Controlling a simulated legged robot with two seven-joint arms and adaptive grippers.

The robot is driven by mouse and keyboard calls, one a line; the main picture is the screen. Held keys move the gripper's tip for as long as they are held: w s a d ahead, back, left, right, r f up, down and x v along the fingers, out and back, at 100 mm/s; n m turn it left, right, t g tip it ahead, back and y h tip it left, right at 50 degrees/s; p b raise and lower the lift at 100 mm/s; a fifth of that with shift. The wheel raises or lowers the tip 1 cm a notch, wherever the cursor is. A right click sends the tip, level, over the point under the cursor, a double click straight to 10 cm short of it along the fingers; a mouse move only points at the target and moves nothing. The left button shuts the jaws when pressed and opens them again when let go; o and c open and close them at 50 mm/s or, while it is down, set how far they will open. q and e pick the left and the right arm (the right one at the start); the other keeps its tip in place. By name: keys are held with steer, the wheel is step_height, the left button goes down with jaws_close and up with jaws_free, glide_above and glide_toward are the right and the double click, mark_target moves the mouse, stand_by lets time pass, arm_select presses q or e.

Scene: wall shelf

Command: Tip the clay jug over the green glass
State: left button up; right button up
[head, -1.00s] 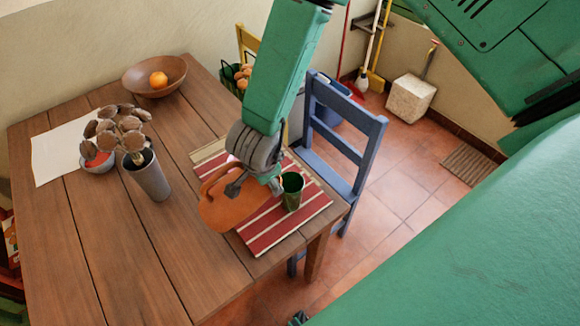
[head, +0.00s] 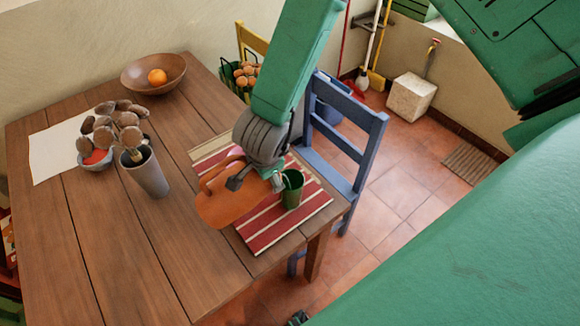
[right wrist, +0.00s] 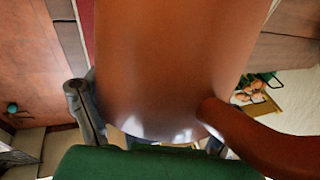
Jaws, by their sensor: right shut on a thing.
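The orange-brown clay jug (head: 228,206) is held tilted over the table, just left of the green glass. Its handle (head: 214,172) is on the upper left side; I cannot tell where its mouth points. My right gripper (head: 260,180) is shut on the jug. In the right wrist view the jug (right wrist: 170,65) fills the middle, its handle (right wrist: 260,140) at lower right. The green glass (head: 292,190) stands upright on the striped mat, close to the gripper's right side. I cannot see into the jug. My left gripper is not in view.
The red and cream striped mat (head: 262,240) lies at the wooden table's (head: 110,265) right edge. A grey vase (head: 148,178) with brown heads, a small bowl (head: 95,160) and a wooden bowl (head: 137,78) with an orange stand further left. A blue chair (head: 345,145) is beside the table.

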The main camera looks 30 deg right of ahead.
steer(key=shift+d+r+y+b, duration=0.1)
steer(key=shift+r+y+b, duration=0.15)
steer(key=shift+y+b, duration=0.5)
stand_by(2.8)
steer(key=shift+h, duration=0.25)
